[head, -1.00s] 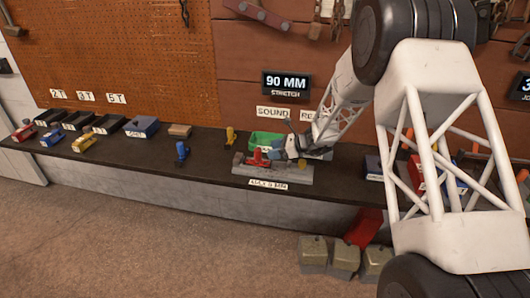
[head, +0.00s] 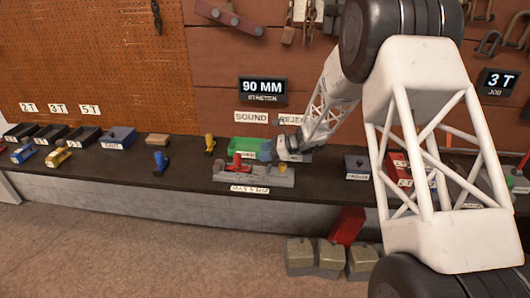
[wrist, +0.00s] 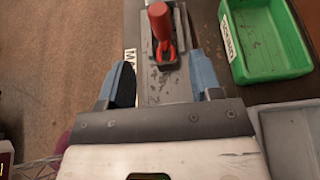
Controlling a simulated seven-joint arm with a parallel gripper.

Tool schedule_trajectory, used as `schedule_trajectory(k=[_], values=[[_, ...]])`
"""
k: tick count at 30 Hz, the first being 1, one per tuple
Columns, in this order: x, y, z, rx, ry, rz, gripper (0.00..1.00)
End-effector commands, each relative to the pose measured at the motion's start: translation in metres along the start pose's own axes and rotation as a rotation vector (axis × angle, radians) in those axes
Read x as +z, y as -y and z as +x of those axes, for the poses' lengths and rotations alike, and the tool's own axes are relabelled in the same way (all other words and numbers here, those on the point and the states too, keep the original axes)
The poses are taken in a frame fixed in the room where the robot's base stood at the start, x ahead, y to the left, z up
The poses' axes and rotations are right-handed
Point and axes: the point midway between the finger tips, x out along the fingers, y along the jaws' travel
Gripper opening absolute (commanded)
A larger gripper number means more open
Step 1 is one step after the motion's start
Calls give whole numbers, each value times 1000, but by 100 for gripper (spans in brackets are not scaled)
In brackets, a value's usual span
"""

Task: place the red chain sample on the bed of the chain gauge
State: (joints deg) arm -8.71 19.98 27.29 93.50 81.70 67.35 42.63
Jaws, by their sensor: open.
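The red chain sample (head: 238,162) lies on the bed of the grey chain gauge (head: 283,181), toward its left end. In the wrist view the red sample (wrist: 162,32) shows a thick red body with a link-like end toward me, resting in the gauge's channel. My gripper (head: 268,153) is just right of the sample, over the gauge. In the wrist view my gripper (wrist: 162,86) has its two blue fingers spread apart, with only the gauge bed (wrist: 168,90) between them. The fingers are apart from the sample.
A green tray (wrist: 268,62) lies beside the gauge, with a grey tray (wrist: 290,130) near it. A display (head: 262,90) reads 90 MM. Blue (head: 159,161) and yellow (head: 209,144) pieces stand left of the gauge. Weights (head: 300,255) sit on the floor in front.

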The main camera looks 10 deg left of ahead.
Motion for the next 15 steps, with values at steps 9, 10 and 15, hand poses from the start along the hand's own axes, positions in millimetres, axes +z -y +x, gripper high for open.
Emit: schedule_trajectory(k=[9, 10, 15], values=[[0, 0, 0, 0, -1, -1, 59], [1, 0, -1, 0, -1, -2, 59], [9, -8, -8, 7, -17, -29, 59]])
